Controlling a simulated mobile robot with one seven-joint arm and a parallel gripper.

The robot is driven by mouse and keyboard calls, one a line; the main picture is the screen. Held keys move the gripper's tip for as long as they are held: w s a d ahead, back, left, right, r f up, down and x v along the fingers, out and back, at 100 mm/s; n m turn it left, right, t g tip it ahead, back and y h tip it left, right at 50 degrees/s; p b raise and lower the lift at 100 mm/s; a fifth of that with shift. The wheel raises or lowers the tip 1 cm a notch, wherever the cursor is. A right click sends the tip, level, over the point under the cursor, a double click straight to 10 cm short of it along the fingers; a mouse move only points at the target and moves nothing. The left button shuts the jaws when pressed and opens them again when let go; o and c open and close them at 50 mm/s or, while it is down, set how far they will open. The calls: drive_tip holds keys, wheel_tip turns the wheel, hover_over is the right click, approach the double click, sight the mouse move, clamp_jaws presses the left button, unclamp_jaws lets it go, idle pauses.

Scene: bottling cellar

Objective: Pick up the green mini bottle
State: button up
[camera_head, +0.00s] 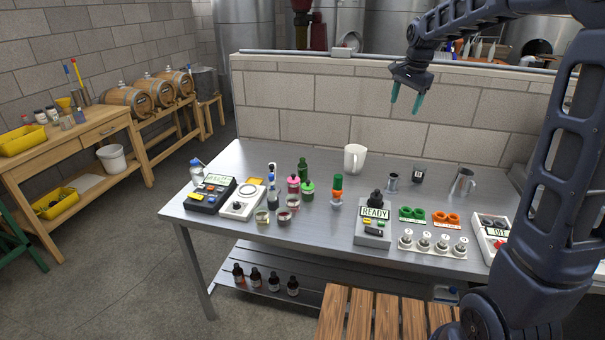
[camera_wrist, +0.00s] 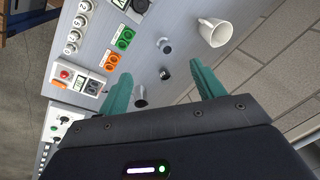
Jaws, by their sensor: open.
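A small dark green bottle (camera_head: 303,168) stands upright on the steel table, left of the white mug, in the head view. A round green flask-like bottle (camera_head: 308,191) stands just in front of it, beside a similar pink one (camera_head: 293,185). The wrist view shows none of these bottles. My gripper (camera_head: 406,98) is open and empty, high above the back right of the table, well right of the green bottles. Its teal fingers (camera_wrist: 160,75) are spread apart in the wrist view, with the table beyond them.
A white mug (camera_head: 355,158), a steel jug (camera_head: 463,182) and small cups stand towards the back. Devices, including a READY box (camera_head: 374,222), line the front. An orange-and-green item (camera_head: 337,187) stands right of the bottles. A block wall (camera_head: 330,105) rises behind the table.

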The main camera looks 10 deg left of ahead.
drive_tip(key=w+a+f+m, duration=0.2)
drive_tip(key=w+a+f, duration=0.2)
drive_tip(key=w+a, duration=0.3)
drive_tip(key=m+g+h, duration=0.1)
drive_tip(key=m+g, duration=0.1)
drive_tip(key=m, duration=0.3)
approach(302, 164)
drive_tip(key=shift+w+f, duration=0.3)
drive_tip(key=shift+w, duration=0.3)
wheel_tip(302, 164, down, 10)
drive_tip(key=shift+f, duration=0.1)
drive_tip(key=c, duration=1.2)
drive_tip(key=shift+o, duration=0.2)
